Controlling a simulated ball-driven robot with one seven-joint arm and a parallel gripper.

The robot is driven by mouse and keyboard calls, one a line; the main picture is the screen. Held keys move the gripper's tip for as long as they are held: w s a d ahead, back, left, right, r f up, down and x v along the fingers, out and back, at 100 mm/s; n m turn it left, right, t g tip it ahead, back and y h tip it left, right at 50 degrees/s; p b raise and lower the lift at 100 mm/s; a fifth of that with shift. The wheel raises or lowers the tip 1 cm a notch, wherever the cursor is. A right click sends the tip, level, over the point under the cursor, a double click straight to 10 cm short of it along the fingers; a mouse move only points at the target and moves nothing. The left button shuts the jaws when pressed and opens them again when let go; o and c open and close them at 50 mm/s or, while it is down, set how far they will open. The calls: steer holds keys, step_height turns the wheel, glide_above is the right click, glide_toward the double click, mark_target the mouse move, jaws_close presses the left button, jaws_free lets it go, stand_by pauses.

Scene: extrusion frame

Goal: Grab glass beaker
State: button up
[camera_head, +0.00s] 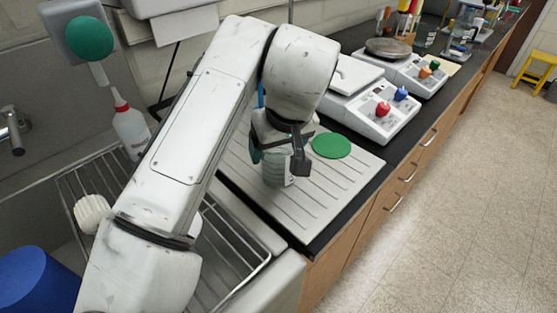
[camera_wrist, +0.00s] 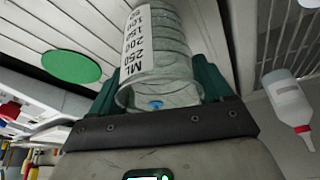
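The glass beaker (camera_wrist: 160,55), clear with a white millilitre scale marked up to 250, stands between my gripper's two green-padded fingers (camera_wrist: 158,88) in the wrist view. A finger lies close along each side of it. I cannot tell whether they press on the glass. In the head view the beaker (camera_head: 274,172) is partly hidden by my gripper (camera_head: 278,155), which sits around it over the grey ridged drainboard. I cannot tell whether its base touches the board.
A green disc (camera_head: 331,145) lies on the drainboard (camera_head: 325,190) beside the beaker. Hot-plate units (camera_head: 375,108) with coloured knobs stand further back. A wire rack (camera_head: 235,255) spans the sink at left, with a white bottle (camera_head: 130,128) behind it. A blue container (camera_head: 38,280) is at lower left.

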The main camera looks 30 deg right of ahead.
steer(key=c, duration=0.5)
steer(key=shift+c, duration=0.2)
steer(key=shift+r, duration=0.1)
